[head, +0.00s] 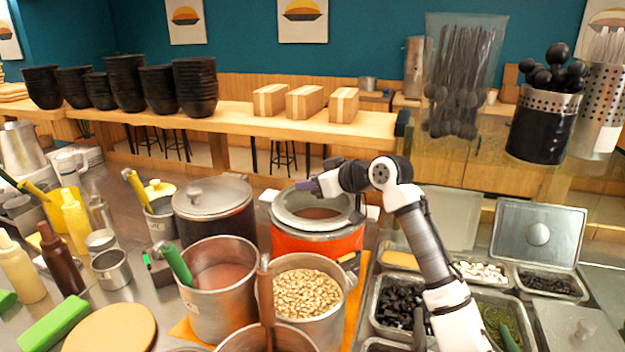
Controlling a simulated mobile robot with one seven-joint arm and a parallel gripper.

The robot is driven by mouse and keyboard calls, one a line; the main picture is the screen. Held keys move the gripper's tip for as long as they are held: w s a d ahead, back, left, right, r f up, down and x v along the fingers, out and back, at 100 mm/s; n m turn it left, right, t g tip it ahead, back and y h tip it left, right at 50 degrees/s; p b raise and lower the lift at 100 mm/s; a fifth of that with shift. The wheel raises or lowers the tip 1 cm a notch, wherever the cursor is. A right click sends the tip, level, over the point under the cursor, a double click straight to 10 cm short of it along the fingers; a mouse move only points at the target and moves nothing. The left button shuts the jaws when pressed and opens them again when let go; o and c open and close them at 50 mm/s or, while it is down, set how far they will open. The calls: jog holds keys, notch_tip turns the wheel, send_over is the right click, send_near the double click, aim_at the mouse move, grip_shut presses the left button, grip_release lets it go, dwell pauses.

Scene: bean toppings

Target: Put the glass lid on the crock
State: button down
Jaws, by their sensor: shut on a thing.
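The crock (317,243) is a round orange-red pot with a pale metal rim, standing mid-counter. Brownish contents show inside its round opening. My gripper (312,187) is over the back of the crock's top, its fingers pointing left. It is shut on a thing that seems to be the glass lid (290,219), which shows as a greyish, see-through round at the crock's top. The grip point is small and partly hidden by my wrist. I cannot tell whether the lid rests on the rim or is slightly above it.
A dark pot with a grey knobbed lid (212,198) stands close left of the crock. In front are a pot of beans (306,293) and a pot of reddish liquid (219,278) with a green-handled tool. Topping trays (480,272) lie at right, under my arm.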

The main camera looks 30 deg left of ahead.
jog(key=shift+f, duration=0.1)
jog(key=c, duration=1)
grip_release()
jog(key=shift+r, duration=0.2)
jog(key=shift+d, duration=0.35)
jog(key=b+v, duration=0.3)
jog(key=v, duration=0.8)
jog(key=shift+s+d+r+b, duration=0.1)
jog(key=shift+d+b, duration=0.05)
jog(key=shift+b, duration=0.2)
